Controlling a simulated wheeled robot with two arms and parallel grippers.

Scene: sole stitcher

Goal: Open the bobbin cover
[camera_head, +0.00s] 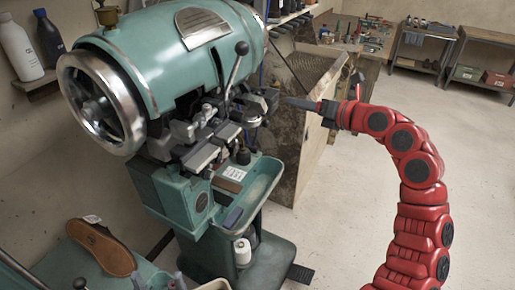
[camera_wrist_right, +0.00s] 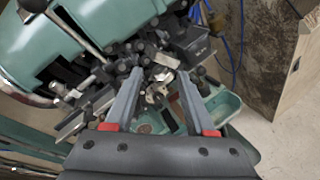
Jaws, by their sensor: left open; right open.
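The teal sole stitcher (camera_head: 165,50) stands at the left, with a large metal handwheel (camera_head: 98,103) and a cluster of metal mechanism parts (camera_head: 205,125) at its front. My right gripper (camera_head: 288,101) comes in from the right, its fingers pointing left toward the dark parts at the end of that cluster. In the right wrist view, the right gripper (camera_wrist_right: 157,72) is open and empty, with small metal parts (camera_wrist_right: 157,93) seen between its fingers. I cannot tell for sure which part is the bobbin cover. My left gripper is not in view.
A teal tray (camera_head: 262,180) juts out below the mechanism, above a white thread spool (camera_head: 243,252). A wooden-sided bin (camera_head: 322,125) stands behind my right gripper. The floor at right is clear.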

